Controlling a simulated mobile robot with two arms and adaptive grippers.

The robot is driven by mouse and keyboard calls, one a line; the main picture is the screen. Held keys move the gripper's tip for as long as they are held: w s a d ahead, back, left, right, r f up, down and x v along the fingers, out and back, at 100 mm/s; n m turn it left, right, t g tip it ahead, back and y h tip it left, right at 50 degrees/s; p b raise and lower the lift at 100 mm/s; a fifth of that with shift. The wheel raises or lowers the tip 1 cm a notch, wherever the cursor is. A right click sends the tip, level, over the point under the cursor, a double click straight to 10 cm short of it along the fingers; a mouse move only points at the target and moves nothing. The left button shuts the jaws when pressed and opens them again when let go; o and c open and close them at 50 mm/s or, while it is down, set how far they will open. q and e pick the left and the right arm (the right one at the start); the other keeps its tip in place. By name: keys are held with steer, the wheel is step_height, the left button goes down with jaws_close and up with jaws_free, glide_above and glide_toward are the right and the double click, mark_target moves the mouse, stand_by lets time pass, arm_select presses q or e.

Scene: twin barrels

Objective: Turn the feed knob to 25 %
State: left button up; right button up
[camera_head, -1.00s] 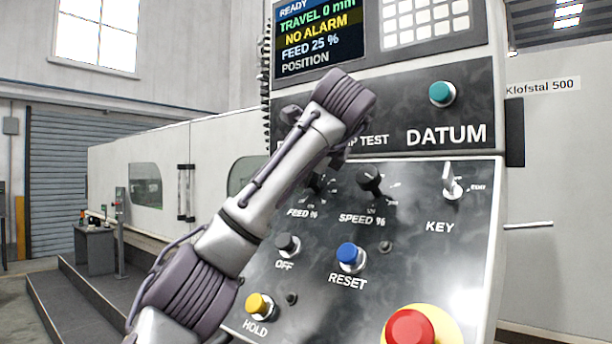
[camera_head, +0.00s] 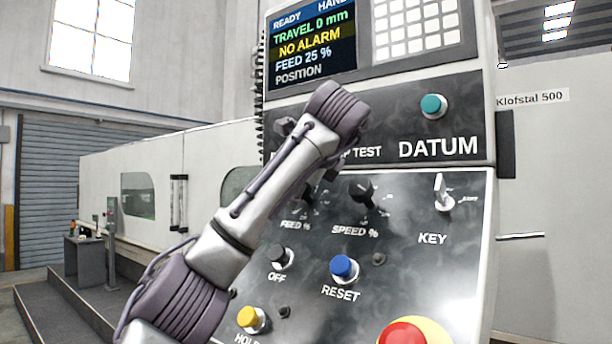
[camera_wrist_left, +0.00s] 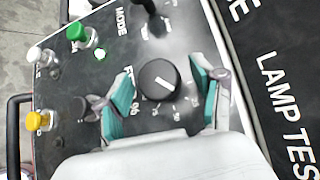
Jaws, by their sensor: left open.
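The feed knob (camera_wrist_left: 158,79) is a round black knob with a white pointer line, in the middle of the left wrist view. My left gripper (camera_wrist_left: 161,84) is open, with one teal-padded finger on each side of the knob and a visible gap on both sides. In the head view the feed knob (camera_head: 307,196) is partly hidden behind my left arm, and the gripper's fingers are mostly hidden too. The screen (camera_head: 311,50) reads FEED 25 %, TRAVEL 0 mm and NO ALARM. My right gripper is in neither view.
The speed knob (camera_head: 362,192) and key switch (camera_head: 442,193) lie right of the feed knob. The off (camera_head: 281,257), blue reset (camera_head: 344,268) and yellow hold (camera_head: 252,319) buttons are below. A red stop button (camera_head: 402,334) is lower right; the teal datum button (camera_head: 433,106) is above.

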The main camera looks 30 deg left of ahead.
arm_select(q)
steer(key=shift+v, duration=0.75)
steer(key=v, duration=1)
steer(key=shift+s+f, duration=0.1)
